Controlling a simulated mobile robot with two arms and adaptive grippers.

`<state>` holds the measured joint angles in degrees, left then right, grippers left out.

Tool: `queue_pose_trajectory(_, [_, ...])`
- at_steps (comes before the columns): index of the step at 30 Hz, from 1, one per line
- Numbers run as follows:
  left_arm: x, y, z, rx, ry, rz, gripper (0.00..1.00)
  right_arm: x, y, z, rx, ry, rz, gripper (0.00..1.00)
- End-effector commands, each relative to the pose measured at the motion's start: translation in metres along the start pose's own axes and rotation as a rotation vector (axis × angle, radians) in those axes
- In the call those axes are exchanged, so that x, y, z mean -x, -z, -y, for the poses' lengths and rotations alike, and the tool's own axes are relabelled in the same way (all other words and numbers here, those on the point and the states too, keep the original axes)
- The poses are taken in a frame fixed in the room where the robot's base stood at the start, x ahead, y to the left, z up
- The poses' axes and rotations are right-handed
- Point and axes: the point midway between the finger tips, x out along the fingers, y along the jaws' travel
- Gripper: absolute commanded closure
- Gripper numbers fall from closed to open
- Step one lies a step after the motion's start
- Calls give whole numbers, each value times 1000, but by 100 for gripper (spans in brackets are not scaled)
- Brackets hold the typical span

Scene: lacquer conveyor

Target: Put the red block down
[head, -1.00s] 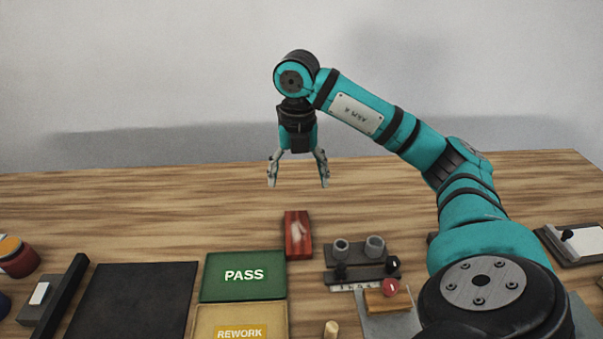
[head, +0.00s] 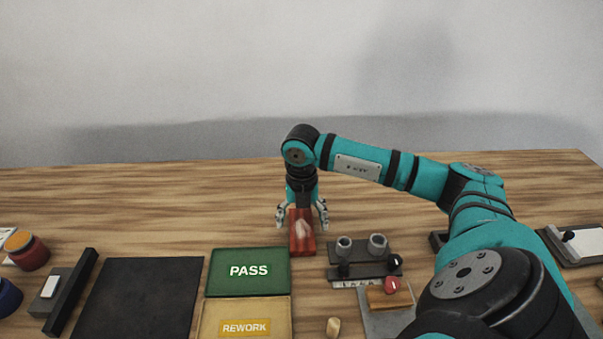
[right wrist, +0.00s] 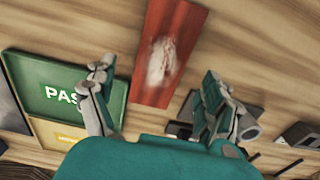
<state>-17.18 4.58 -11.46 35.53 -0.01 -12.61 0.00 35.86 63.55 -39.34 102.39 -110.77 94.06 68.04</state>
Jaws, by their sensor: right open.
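The red block (head: 301,232) lies flat on the wooden table, just behind and right of the green PASS tray. It has a pale smear on its top and also shows in the right wrist view (right wrist: 169,52). My right gripper (head: 301,219) is open, low over the block, with a fingertip on each side of it in the head view. In the right wrist view, my open fingers (right wrist: 157,88) stand left and right of the block's near end. Whether they touch it cannot be told. My left gripper is not in view.
The green PASS tray (head: 249,286) and yellow REWORK tray (head: 217,321) stand front left. A dark fixture with two grey cups (head: 344,246) is close on the right. A black mat (head: 143,298) lies at left. The table behind the block is clear.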

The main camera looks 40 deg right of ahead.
Motion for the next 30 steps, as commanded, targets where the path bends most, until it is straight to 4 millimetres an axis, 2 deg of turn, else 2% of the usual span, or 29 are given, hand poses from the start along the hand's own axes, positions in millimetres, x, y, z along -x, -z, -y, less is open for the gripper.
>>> queue_pose_trajectory(2, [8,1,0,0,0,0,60,-11,0,0,-1,3,-4,15])
queue_pose_trajectory(6, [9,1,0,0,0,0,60,-28,0,0,-1,1,-1,15])
queue_pose_trajectory(14, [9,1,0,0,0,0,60,-33,-1,0,-1,0,1,15])
queue_pose_trajectory(17, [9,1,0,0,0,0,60,-32,-1,0,0,0,1,26])
queue_pose_trajectory(30, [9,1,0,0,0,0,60,-32,-1,0,-1,-1,2,83])
